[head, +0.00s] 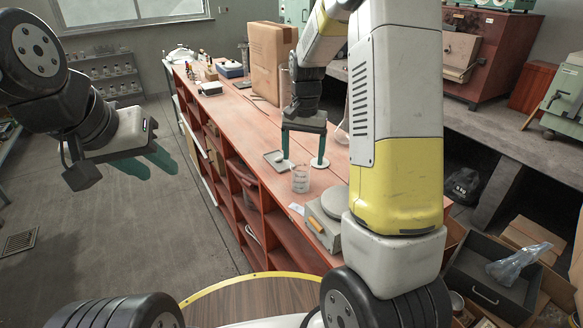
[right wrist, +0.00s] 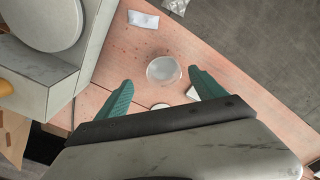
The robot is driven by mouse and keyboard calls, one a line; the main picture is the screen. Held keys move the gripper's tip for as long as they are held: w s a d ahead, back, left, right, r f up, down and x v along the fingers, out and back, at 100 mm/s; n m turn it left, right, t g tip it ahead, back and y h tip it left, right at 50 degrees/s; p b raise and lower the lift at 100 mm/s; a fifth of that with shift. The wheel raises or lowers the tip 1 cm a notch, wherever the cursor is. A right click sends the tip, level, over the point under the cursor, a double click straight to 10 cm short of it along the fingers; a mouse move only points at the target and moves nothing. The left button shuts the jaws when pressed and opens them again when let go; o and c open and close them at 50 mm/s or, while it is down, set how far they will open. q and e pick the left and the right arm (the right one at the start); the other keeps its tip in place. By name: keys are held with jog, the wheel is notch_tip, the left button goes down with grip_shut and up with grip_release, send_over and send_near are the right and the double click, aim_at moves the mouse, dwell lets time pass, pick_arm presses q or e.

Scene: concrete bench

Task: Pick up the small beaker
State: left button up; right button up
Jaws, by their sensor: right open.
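The small beaker (head: 301,179) is clear glass and stands on the red-topped bench, near its left edge. In the right wrist view the beaker (right wrist: 163,70) shows from above as a round clear rim, beyond and between my fingertips. My right gripper (head: 303,160) is open and empty, pointing down at the bench just behind the beaker in the head view. Its two teal fingers (right wrist: 161,85) are apart and do not touch the beaker. My left gripper (head: 147,165) is open and empty over the floor, left of the bench.
A grey square tray (head: 275,161) lies behind the beaker. A small white disc (head: 319,163) lies by my right gripper's finger. A scale (head: 326,226) with a round plate and a white card (head: 297,208) are in front. A cardboard box (head: 268,62) stands farther back.

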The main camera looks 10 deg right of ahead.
aim_at(301, 176)
jog(key=f, duration=0.8)
jog(key=shift+w+a+f, duration=0.2)
jog(key=shift+w+f, duration=0.15)
jog(key=c, duration=1.6)
